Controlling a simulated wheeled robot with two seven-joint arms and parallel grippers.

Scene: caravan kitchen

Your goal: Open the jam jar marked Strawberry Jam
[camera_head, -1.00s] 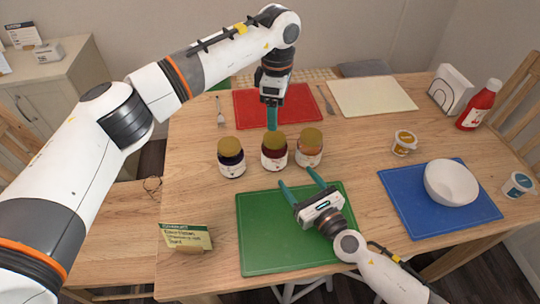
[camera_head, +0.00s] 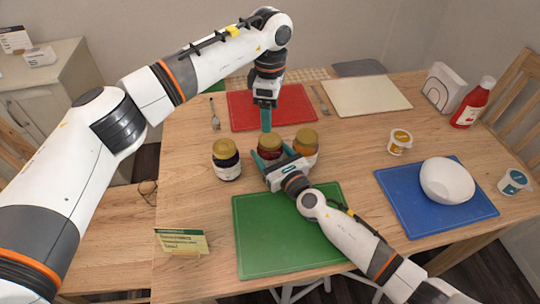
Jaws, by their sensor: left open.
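Three jars with gold lids stand in a row on the wooden table. The left jar (camera_head: 227,160) holds something dark, the middle jar (camera_head: 269,147) something red, the right jar (camera_head: 305,143) something orange-brown. Their labels are too small to read. My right gripper (camera_head: 271,158) reaches in from the front with its fingers at the middle jar. It hides that jar's lower part, and whether it is closed on it is unclear. My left gripper (camera_head: 266,118) points down just behind the middle jar, open and empty, apart from its lid.
A green mat (camera_head: 262,250) lies in front, a red mat (camera_head: 240,108) behind, a cream mat (camera_head: 365,97) at back right. A blue mat (camera_head: 405,215) bears a white bowl (camera_head: 447,180). A small card (camera_head: 182,241) stands front left. Small tubs and a ketchup bottle (camera_head: 473,103) stand right.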

